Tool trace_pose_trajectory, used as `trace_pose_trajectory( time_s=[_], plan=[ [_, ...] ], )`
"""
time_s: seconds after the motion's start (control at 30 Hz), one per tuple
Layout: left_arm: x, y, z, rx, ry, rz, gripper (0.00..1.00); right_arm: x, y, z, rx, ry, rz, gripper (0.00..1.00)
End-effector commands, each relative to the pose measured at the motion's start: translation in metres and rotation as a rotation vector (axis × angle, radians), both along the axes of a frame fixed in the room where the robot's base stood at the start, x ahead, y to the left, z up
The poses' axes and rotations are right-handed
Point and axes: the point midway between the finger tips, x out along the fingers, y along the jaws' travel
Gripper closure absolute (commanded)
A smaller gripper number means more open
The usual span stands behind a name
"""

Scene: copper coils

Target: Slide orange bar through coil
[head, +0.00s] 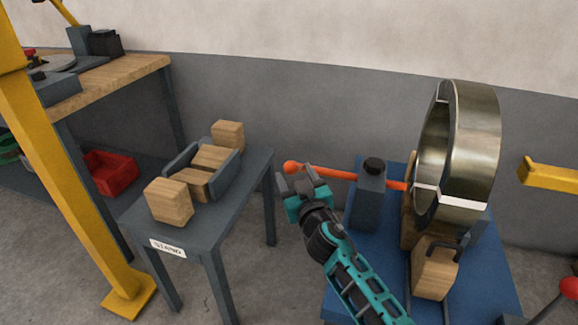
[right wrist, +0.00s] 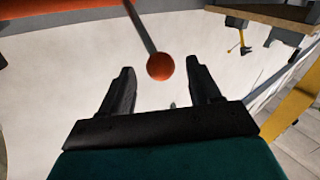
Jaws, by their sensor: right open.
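The orange bar (head: 337,174) with a round orange knob (head: 291,167) at its left end lies roughly level and runs into a dark grey post block (head: 370,203). A short orange length shows right of the block, ending at the coil's left edge; I cannot tell whether it enters the coil. The metallic coil (head: 475,140) stands upright with a white band low on it. My right gripper (head: 296,184) is open beside the knob, just below it in the head view. In the right wrist view the knob (right wrist: 160,66) appears between the fingertips; contact is unclear. My left gripper is out of view.
The coil rests among wooden blocks (head: 435,268) on a blue stand (head: 395,290). A grey table (head: 207,230) at left bears wooden blocks and a holder. A yellow post (head: 62,170) and workbench (head: 115,75) stand farther left. A yellow arm (head: 550,175) juts in at right.

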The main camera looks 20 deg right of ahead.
Motion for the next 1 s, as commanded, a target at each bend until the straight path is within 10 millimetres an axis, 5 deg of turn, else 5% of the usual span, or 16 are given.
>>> trace_pose_trajectory(
  time_s=[0.3, 0.77, 1.0],
  plan=[
    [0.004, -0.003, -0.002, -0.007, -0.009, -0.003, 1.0, 0.045, 0.0, -0.001, -0.001, -0.001, 0.0, 0.38],
    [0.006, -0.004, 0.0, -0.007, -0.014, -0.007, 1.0, 0.054, 0.0, 0.0, 0.001, 0.0, 0.0, 0.38],
    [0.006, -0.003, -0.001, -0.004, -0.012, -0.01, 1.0, 0.053, 0.0, 0.0, 0.001, 0.0, 0.0, 0.61]
  ],
)
